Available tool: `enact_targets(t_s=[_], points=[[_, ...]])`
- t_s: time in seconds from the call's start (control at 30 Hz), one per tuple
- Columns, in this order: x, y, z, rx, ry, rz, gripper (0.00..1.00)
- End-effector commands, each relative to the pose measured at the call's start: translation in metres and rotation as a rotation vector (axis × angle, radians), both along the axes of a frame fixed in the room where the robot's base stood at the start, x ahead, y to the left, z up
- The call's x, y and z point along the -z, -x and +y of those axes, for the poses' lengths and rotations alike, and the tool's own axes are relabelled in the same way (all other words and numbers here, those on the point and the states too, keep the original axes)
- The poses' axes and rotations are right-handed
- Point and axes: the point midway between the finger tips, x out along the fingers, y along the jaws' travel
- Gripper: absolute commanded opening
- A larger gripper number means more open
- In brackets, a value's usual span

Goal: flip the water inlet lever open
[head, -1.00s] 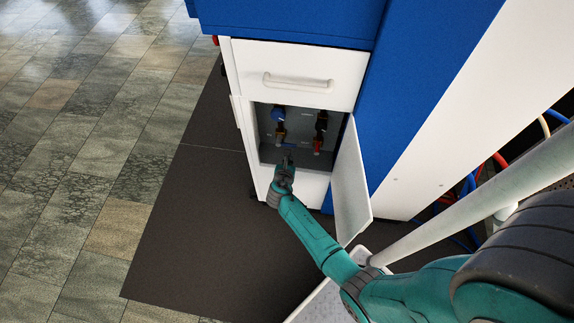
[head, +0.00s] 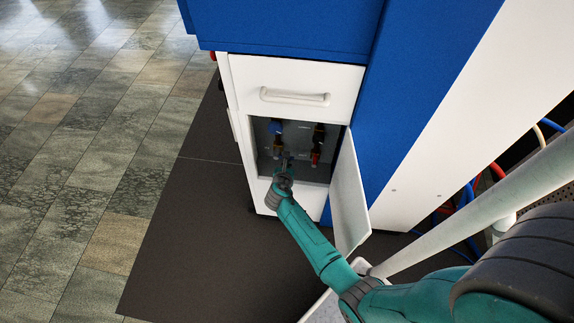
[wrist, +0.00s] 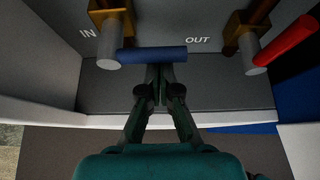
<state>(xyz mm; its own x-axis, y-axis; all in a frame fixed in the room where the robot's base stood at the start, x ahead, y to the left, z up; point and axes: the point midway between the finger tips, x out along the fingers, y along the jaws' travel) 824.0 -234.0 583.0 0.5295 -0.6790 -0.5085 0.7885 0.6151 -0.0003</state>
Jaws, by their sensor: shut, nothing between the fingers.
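The blue water inlet lever (wrist: 152,55) lies crosswise in the wrist view, pointing right from the grey end of the valve under the "IN" label (wrist: 88,32). My gripper (wrist: 158,72) is shut and empty, its fingertips at the lower edge of the lever near its middle. I cannot tell whether they touch it. In the head view my gripper (head: 286,162) reaches into the open cabinet compartment and hides most of the lever. The outlet valve has a red lever (wrist: 287,40), slanted up to the right beside the "OUT" label; it also shows in the head view (head: 315,158).
The open white cabinet door (head: 349,195) stands right of my arm. A closed drawer (head: 290,82) is above the compartment. The compartment floor and front rim (wrist: 235,118) lie below my fingers. Dark matting (head: 190,235) covers the floor left of the cabinet.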

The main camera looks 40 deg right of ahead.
Motion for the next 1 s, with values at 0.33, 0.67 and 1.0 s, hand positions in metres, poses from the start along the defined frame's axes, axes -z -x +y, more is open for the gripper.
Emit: enact_targets(t_s=[0.33,0.67,1.0], points=[[-0.002,0.000,0.000,0.000,0.028,0.034,0.00],[-0.005,0.000,0.000,0.000,0.059,0.073,0.00],[-0.014,-0.001,0.000,-0.002,0.166,0.209,0.00]])
